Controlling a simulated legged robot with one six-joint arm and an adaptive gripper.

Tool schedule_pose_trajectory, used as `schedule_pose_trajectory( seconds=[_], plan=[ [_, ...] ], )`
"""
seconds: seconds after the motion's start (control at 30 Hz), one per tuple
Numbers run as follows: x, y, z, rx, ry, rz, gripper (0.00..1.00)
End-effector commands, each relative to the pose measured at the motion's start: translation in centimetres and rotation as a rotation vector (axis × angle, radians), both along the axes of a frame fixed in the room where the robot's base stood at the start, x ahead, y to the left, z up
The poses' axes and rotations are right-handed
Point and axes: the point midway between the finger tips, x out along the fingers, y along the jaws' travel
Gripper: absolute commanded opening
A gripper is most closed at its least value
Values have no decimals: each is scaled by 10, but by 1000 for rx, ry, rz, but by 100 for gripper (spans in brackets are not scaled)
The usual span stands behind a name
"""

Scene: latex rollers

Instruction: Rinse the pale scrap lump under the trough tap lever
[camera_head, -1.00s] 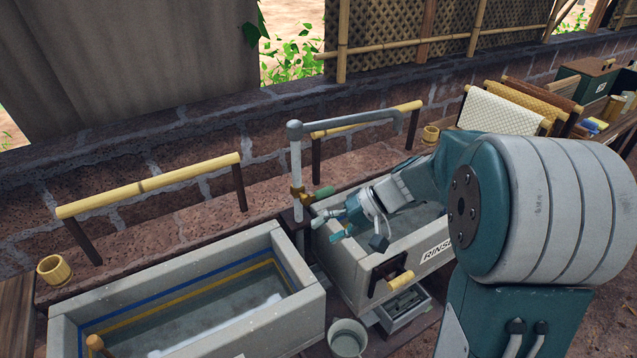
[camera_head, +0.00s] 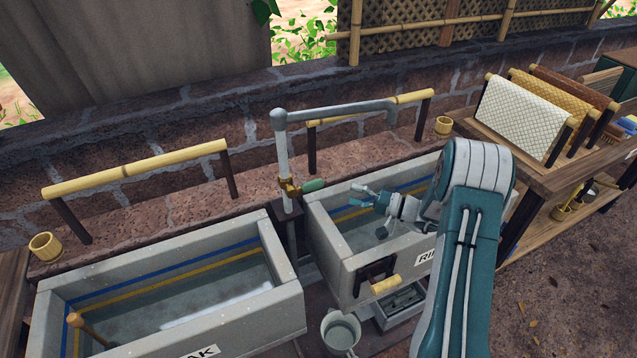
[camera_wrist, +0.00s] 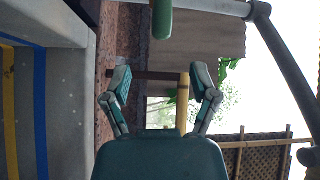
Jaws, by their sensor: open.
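The tap lever (camera_head: 313,185) has a green grip and a brass valve (camera_head: 289,187) on the grey tap pipe (camera_head: 282,145), between the two troughs. Its green grip also shows at the top of the wrist view (camera_wrist: 162,18). My gripper (camera_head: 358,196) is open and empty, over the rinse trough (camera_head: 345,235), to the right of the lever and apart from it. In the wrist view its fingers (camera_wrist: 162,80) are spread with nothing between them. The spout reaches right above the rinse trough. I cannot make out the pale scrap lump in any view.
A soak trough (camera_head: 285,295) with a wooden-handled tool (camera_head: 85,325) stands at left. A bucket (camera_head: 341,333) is on the ground in front. Bamboo rails (camera_head: 135,170) and cups (camera_head: 46,246) line the back ledge. A bench with draped sheets (camera_head: 515,117) stands at right.

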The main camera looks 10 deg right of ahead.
Motion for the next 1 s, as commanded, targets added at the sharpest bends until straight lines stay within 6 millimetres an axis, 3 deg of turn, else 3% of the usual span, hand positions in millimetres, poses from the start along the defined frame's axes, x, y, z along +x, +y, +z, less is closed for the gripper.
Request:
schedule_pose_trajectory(
  seconds=[0.6, 0.97, 1.0],
  plan=[
    [53, 79, 6, 2, 1, 6, 76],
    [57, 87, 6, 1, 1, 4, 76],
    [57, 87, 6, 1, 1, 4, 71]
  ],
)
